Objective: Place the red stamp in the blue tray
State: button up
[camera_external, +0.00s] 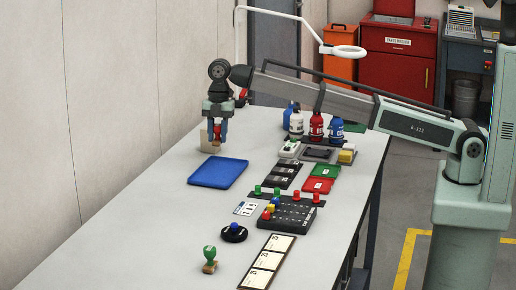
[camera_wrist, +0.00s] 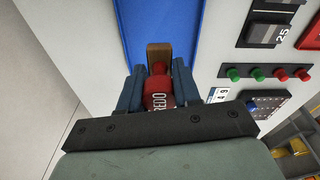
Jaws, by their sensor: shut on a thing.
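My gripper (camera_external: 217,132) is shut on the red stamp (camera_external: 217,130) and holds it upright above the table, near the far end of the blue tray (camera_external: 219,172). In the wrist view the stamp (camera_wrist: 158,92) has a red handle lettered REDO and a brown wooden base, between the two blue fingers of my gripper (camera_wrist: 158,85). The blue tray (camera_wrist: 165,20) lies beyond it in that view, flat and with no object visible in it. My gripper hides part of the stamp and tray.
A dark board with colored pegs (camera_external: 291,213) and several bottles (camera_external: 316,126) stand to the right. The wall is on the left.

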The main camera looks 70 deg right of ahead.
aim_at(218, 174)
notch_tip(218, 174, down, 10)
jog(key=shift+r, duration=0.15)
dwell(0.4)
jog(key=o, duration=1)
jog(key=shift+o, duration=0.2)
jog(key=r, duration=0.4)
jog(key=d+r, duration=0.1)
jog(key=r, duration=0.7)
jog(key=shift+d, duration=0.25)
jog(key=shift+o, duration=0.2)
